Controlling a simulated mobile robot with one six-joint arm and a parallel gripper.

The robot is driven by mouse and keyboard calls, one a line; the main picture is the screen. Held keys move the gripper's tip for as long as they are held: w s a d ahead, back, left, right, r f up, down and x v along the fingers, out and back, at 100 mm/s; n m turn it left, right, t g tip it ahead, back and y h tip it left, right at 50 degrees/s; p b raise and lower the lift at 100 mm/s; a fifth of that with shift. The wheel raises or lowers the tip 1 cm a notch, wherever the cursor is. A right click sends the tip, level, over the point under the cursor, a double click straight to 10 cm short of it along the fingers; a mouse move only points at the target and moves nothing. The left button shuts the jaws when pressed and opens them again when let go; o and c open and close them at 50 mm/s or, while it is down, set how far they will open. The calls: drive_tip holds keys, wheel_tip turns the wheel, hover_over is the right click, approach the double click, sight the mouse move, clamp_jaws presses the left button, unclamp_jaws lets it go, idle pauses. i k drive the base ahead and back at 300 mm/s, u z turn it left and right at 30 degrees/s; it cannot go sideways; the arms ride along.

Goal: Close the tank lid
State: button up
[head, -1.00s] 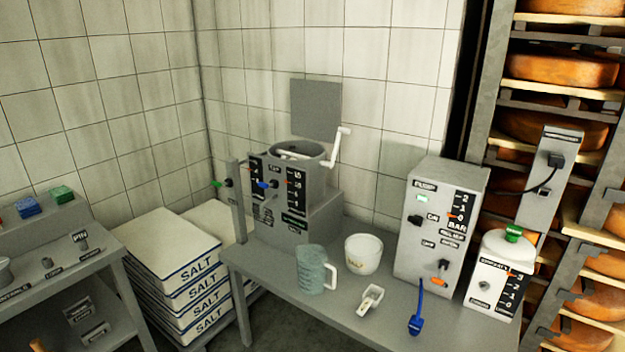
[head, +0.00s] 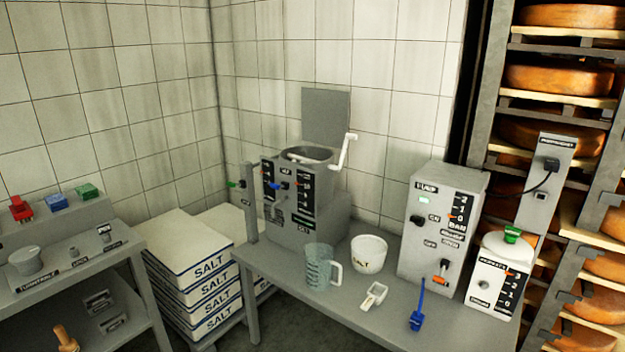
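The tank (head: 309,157) is a grey box-like unit with a round open top, standing at the back left of the grey table. Its lid (head: 326,117) is a flat grey square plate that stands upright behind the opening, against the tiled wall. A white crank handle (head: 346,152) sticks up at the right of the tank's rim. The tank's front carries black scales with orange marks and a blue lever (head: 285,185). My gripper is not in view.
A clear measuring jug (head: 318,267), a white salt tub (head: 368,254) and a small scoop (head: 375,295) stand in front of the tank. A pump box (head: 437,225) and a white canister (head: 497,280) stand to the right. Salt sacks (head: 195,262) are stacked left.

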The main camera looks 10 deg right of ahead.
sight(326, 112)
drive_tip(key=u, duration=0.1)
drive_tip(key=i, duration=0.95)
drive_tip(key=z, duration=0.1)
drive_tip(key=k, duration=0.7)
drive_tip(key=u, duration=0.35)
drive_tip(key=i, duration=1.25)
drive_tip(key=u, duration=1)
drive_tip(key=i, duration=0.7)
drive_tip(key=u, duration=0.2)
